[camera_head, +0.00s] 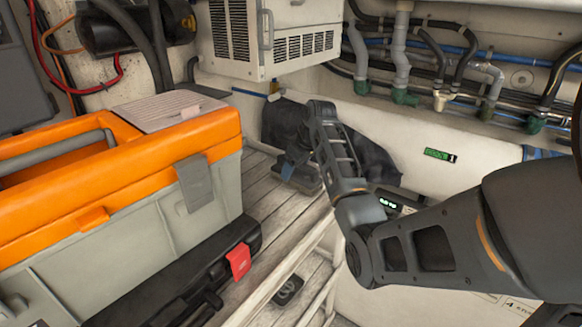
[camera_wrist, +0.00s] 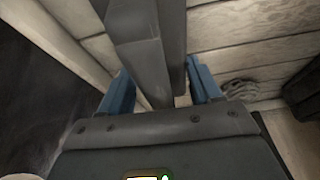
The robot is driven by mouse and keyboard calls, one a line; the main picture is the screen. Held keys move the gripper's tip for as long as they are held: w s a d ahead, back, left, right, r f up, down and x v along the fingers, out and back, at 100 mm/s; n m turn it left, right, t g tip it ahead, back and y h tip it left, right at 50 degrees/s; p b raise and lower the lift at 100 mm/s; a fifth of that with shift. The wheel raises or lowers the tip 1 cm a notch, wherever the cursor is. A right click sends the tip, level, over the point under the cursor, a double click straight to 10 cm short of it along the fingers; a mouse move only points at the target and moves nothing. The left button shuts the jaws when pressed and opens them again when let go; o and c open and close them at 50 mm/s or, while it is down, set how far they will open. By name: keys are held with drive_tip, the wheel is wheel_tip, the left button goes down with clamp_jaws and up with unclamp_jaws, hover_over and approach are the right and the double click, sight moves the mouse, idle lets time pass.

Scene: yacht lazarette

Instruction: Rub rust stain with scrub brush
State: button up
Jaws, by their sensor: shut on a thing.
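My gripper (camera_head: 290,166) points down over the grey plank shelf, right of the orange-lidded toolbox. In the wrist view its blue fingers (camera_wrist: 163,88) stand on both sides of a long grey bar, which I take for the handle of the scrub brush (camera_wrist: 136,40). The gripper is shut on it. In the head view a dark grey block, apparently the brush (camera_head: 308,183), shows under the fingers, close to the planks. I cannot tell whether it touches them. Its bristles are hidden. I cannot make out a rust stain in either view; the brush and arm may cover it.
The toolbox (camera_head: 110,215) fills the left, with a black case (camera_head: 180,280) before it. A dark cloth-like bundle (camera_head: 375,160) lies behind my gripper. A white vented unit (camera_head: 275,38) hangs above. Pipes line the right wall.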

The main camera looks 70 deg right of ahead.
sight(305, 177)
drive_tip(key=shift+s+a+f, duration=0.1)
drive_tip(key=shift+s+a, duration=0.15)
drive_tip(key=shift+s, duration=0.75)
drive_tip(key=shift+s+a, duration=0.25)
drive_tip(key=shift+s, duration=0.7)
drive_tip(key=shift+w+d+r, duration=0.1)
drive_tip(key=shift+w+d, duration=0.15)
drive_tip(key=shift+w, duration=0.75)
drive_tip(key=shift+w+d+r, duration=0.1)
drive_tip(key=shift+w+d, duration=0.15)
drive_tip(key=shift+w, duration=0.75)
drive_tip(key=shift+w+d+f+b, duration=0.15)
drive_tip(key=shift+w+b, duration=0.1)
drive_tip(key=shift+w, duration=0.35)
drive_tip(key=shift+w+d+b, duration=0.15)
drive_tip(key=shift+w+b, duration=0.05)
drive_tip(key=shift+w, duration=0.45)
drive_tip(key=shift+w+d+f+b, duration=0.15)
drive_tip(key=shift+w+b, duration=0.1)
drive_tip(key=shift+w, duration=0.35)
drive_tip(key=shift+w+d+r+b, duration=0.15)
drive_tip(key=shift+w+b, duration=0.1)
drive_tip(key=shift+w, duration=0.4)
drive_tip(key=shift+w+d+f+b, duration=0.1)
drive_tip(key=shift+w+d+b, duration=0.15)
drive_tip(key=shift+w, duration=0.45)
drive_tip(key=shift+w+d+r+b, duration=0.1)
drive_tip(key=shift+w+b, duration=0.15)
drive_tip(key=shift+w, duration=0.4)
drive_tip(key=shift+r, duration=0.1)
